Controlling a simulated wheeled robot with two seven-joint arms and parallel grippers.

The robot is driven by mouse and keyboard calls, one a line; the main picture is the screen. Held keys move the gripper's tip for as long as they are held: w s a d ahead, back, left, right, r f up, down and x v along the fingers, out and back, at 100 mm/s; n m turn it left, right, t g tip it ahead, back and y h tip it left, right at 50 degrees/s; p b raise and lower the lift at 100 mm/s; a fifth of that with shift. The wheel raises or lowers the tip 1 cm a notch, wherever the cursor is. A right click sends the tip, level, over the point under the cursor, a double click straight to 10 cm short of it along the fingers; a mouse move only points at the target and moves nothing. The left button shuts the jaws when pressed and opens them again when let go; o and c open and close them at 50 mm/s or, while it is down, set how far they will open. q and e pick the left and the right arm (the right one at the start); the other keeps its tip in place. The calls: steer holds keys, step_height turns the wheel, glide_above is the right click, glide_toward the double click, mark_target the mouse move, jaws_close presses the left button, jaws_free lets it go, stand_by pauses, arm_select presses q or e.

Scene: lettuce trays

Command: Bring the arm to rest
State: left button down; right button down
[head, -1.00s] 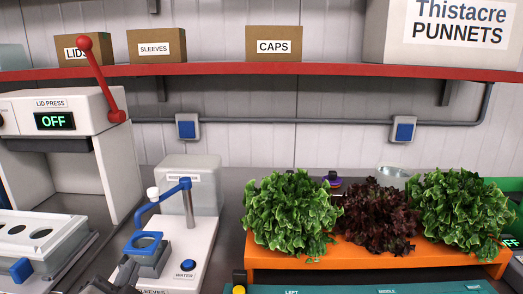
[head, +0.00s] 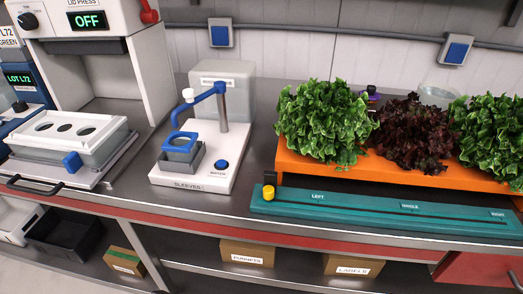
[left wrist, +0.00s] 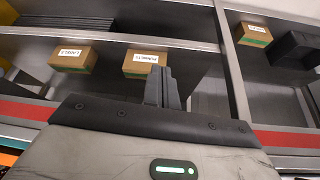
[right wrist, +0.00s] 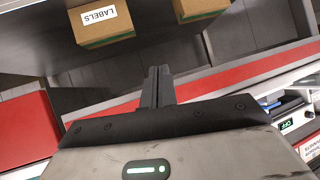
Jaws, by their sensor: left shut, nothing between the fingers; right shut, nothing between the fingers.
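My left gripper (left wrist: 165,82) shows in the left wrist view with its two dark fingers together and nothing between them. It points toward the low shelf under the bench, with cardboard boxes beyond it. My right gripper (right wrist: 157,80) shows in the right wrist view, also shut and empty, pointing toward the red bench edge and the low shelf. Neither gripper shows in the head view. Neither visibly touches anything.
The bench carries the lid press (head: 160,72), the water dispenser (head: 237,150), the orange stand (head: 388,178) with lettuces and the teal rail (head: 345,212). Boxes marked PUNNETS (head: 246,254) and LABELS (head: 352,265), plus a black crate (head: 68,238), sit below.

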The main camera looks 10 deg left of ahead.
arm_select(q)
steer(key=w+d+f+t+h, duration=0.2)
steer(key=w+d+t, duration=0.2)
steer(key=t, duration=0.1)
steer(key=shift+d+f, duration=0.25)
steer(key=shift+d, duration=0.15)
